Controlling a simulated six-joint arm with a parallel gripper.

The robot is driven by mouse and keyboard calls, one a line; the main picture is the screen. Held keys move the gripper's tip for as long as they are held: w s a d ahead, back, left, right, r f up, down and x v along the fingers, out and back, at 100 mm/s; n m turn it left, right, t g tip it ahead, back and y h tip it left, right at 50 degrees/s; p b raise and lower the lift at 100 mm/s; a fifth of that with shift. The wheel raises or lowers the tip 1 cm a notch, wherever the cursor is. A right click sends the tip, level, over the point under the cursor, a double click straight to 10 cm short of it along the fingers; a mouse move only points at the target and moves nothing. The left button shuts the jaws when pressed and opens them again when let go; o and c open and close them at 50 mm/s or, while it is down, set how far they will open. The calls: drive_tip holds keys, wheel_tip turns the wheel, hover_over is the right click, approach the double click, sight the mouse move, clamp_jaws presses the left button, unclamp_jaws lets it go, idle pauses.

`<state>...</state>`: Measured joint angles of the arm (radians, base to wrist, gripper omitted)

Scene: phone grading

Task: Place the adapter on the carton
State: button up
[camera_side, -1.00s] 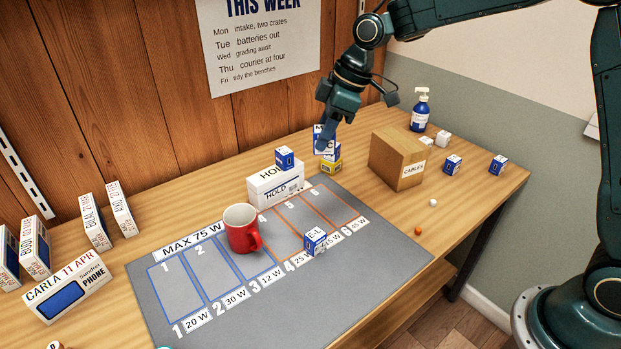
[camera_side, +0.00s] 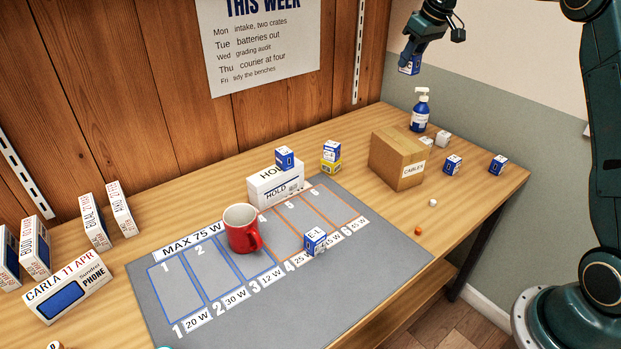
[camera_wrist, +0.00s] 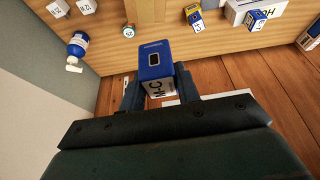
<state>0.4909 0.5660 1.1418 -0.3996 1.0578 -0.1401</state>
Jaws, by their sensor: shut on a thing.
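A blue-and-white adapter box (camera_side: 409,68) hangs in my gripper (camera_side: 408,58), high above the back of the table. In the wrist view the box (camera_wrist: 154,60) sits between the fingers of my gripper (camera_wrist: 154,85), its blue end facing outward and letters like M-C on its white side. The brown carton (camera_side: 389,163), labelled CABLES, stands on the right part of the table. Its top is bare.
A blue pump bottle (camera_side: 420,110) stands behind the carton. Small boxes (camera_side: 453,164) stand right of it. A blue-and-white box (camera_side: 331,151) rests on a yellow box (camera_side: 330,166) to its left. A red mug (camera_side: 241,230) stands on the grey mat (camera_side: 370,270).

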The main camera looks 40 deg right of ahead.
drive_tip(key=shift+s+d+r, duration=0.1)
drive_tip(key=shift+d+r, duration=0.1)
drive_tip(key=shift+d, duration=0.5)
approach(395, 136)
drive_tip(key=shift+w+a+f, duration=0.1)
drive_tip(key=shift+w+a, duration=0.05)
drive_tip(key=shift+w, duration=0.6)
drive_tip(key=shift+f, duration=2.15)
drive_tip(key=o, duration=1)
drive_tip(key=shift+f, duration=0.1)
drive_tip(key=shift+c, duration=0.2)
